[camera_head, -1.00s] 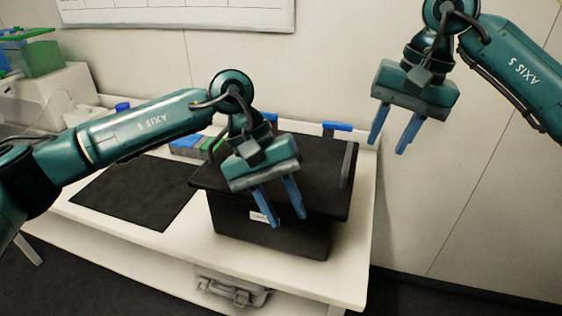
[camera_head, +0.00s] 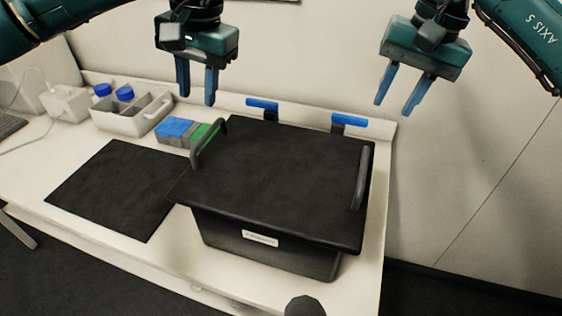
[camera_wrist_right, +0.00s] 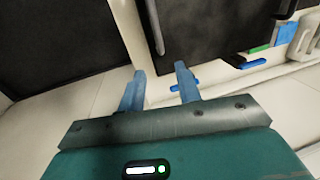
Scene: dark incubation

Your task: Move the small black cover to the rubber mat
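The black cover (camera_head: 285,180) lies on top of a black box (camera_head: 270,250) with a white label, on the right part of the white table. It has a grey handle at its left end and another at its right end. The flat black rubber mat (camera_head: 115,190) lies on the table to the left of the box. My left gripper (camera_head: 197,95) is open and empty, raised above the back of the table, behind and left of the cover. My right gripper (camera_head: 397,103) is open and empty, raised beyond the cover's back right corner; its fingers also show in the right wrist view (camera_wrist_right: 160,88).
Blue and green blocks (camera_head: 185,132) sit behind the mat, near the cover's left handle. A grey-white caddy (camera_head: 135,115) with blue-capped bottles stands at the back left. Two blue-topped pieces (camera_head: 348,121) stand at the table's back edge. A wall rises behind.

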